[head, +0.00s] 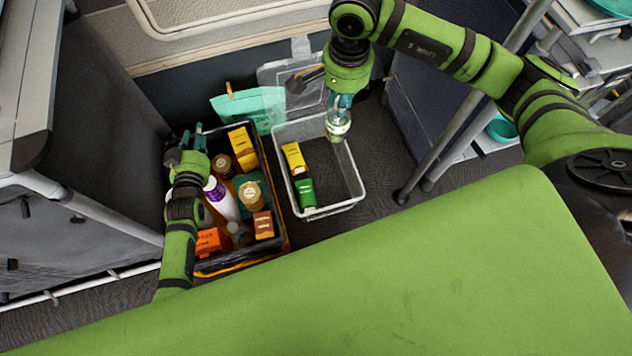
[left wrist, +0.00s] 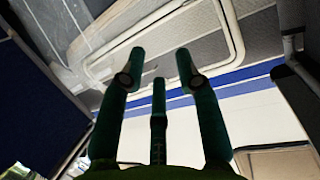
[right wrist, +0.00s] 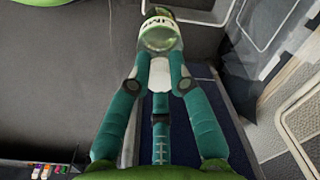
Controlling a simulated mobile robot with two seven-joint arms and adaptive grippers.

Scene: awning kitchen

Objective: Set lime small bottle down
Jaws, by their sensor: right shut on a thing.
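The lime small bottle (head: 338,127) is clear with a green-and-white label. It hangs from my right gripper (head: 342,102), over the far right part of a clear plastic bin (head: 338,207). In the right wrist view the bottle (right wrist: 160,32) sits at the fingertips of my right gripper (right wrist: 160,62), which is shut on it. The head view does not make the bottle's height above the bin floor clear. My left gripper (head: 191,138) is empty above the far left corner of a dark crate. Its fingers stand apart in the left wrist view (left wrist: 158,65).
The clear bin holds a yellow box (head: 294,158) and a green box (head: 305,193) along its left side; its right side is bare. The dark crate (head: 287,240) to the left is full of bottles and boxes. A teal bag (head: 250,107) stands behind. Metal table legs (head: 455,135) rise at right.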

